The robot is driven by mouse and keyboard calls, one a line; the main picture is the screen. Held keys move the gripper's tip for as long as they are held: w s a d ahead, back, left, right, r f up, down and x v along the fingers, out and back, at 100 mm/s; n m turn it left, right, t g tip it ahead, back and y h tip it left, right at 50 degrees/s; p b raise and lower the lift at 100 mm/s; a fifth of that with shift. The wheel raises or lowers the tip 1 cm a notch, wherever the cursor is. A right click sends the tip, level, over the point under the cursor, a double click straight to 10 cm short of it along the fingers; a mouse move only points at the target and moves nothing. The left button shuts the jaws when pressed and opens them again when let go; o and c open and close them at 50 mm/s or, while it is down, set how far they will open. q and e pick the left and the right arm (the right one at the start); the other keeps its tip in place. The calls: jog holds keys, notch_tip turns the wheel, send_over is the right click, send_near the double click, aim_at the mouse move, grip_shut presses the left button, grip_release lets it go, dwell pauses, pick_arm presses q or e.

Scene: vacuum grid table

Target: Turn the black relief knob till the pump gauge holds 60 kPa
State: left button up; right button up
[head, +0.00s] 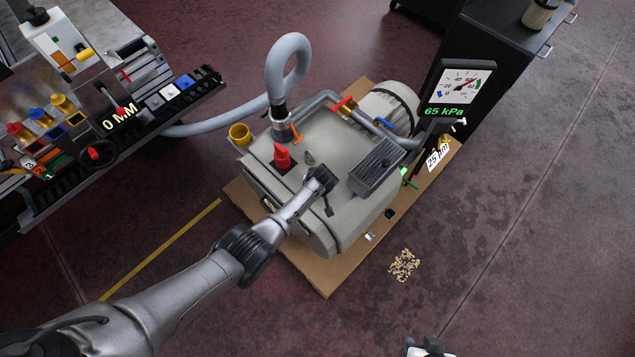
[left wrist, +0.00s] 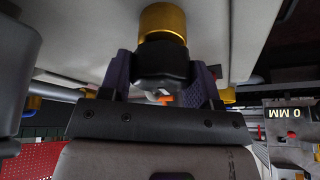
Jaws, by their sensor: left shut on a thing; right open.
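The pump (head: 345,190) is a grey block on a brown base. Its gauge (head: 459,84) has a white dial with a red needle, and green digits below it read 65 kPa. In the left wrist view, the black knob (left wrist: 162,66) sits under a brass collar (left wrist: 163,21). My left gripper (left wrist: 162,78) is shut on this knob, with a purple finger on each side. In the head view my left arm ends over the pump's front, and its fingers and the black knob are hidden. My right gripper (head: 428,347) is open, only partly in view at the bottom edge, apart from the pump.
A red knob (head: 282,156) and a brass cup (head: 240,133) stand on the pump's left. A grey hose (head: 285,58) loops up behind. The vacuum table (head: 150,112) with its 0 MM display stands left. Pellets (head: 404,265) lie on open floor at right.

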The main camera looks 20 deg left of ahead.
pick_arm(q)
jog(key=o, duration=0.9)
jog(key=shift+r, duration=0.15)
jog(key=shift+r+p, duration=0.25)
jog(key=shift+p, duration=0.05)
jog(key=p+v, duration=0.6)
jog(key=v, duration=0.7)
